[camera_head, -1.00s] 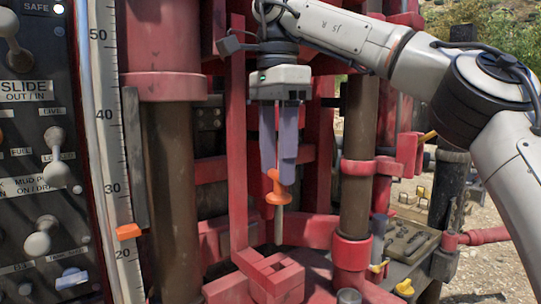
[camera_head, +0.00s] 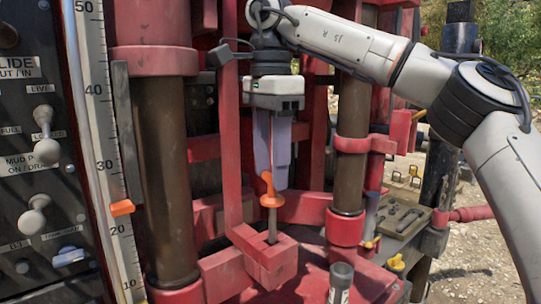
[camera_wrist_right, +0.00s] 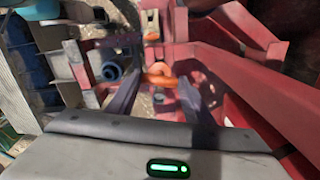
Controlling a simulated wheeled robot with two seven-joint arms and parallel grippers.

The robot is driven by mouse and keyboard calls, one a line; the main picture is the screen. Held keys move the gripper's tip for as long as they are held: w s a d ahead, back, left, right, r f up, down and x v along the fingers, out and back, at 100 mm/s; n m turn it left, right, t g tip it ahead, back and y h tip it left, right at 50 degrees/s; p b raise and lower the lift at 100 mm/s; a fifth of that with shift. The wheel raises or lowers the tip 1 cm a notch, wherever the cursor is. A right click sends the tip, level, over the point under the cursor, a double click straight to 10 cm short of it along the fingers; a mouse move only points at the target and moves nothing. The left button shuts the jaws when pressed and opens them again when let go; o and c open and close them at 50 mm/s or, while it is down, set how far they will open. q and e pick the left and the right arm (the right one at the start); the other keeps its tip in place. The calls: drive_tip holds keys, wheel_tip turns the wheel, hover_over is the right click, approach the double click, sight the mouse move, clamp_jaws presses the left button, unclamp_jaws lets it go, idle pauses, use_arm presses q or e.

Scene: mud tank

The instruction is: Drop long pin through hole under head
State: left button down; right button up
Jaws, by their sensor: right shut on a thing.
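The long pin has an orange handle (camera_head: 270,190) and a thin grey shank (camera_head: 272,224) that hangs roughly upright. My right gripper (camera_head: 271,178) is shut on the pin near its orange top. In the right wrist view the orange handle (camera_wrist_right: 160,75) shows between the two finger tips. Below it is a red bracket (camera_head: 265,262) at the foot of a red upright bar. The shank's lower end meets a dark spot on the bracket's top. I cannot tell whether the tip is inside the hole. My left gripper is not in view.
A control panel (camera_head: 35,150) and a ruler scale (camera_head: 105,140) with an orange pointer (camera_head: 121,208) stand at left. Brown columns (camera_head: 352,130) flank the gripper. A tool tray (camera_head: 403,218) and a dark cup (camera_head: 341,278) are at right.

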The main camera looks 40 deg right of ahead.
sight(271, 198)
drive_tip(key=shift+f+b, duration=0.65)
drive_tip(key=shift+f, duration=0.55)
drive_tip(key=shift+f+b, duration=0.85)
drive_tip(key=shift+f, duration=0.6)
drive_tip(key=shift+f+b, duration=0.45)
drive_tip(key=shift+f, duration=0.95)
drive_tip(key=o, duration=1.5)
drive_tip(key=shift+o, duration=0.2)
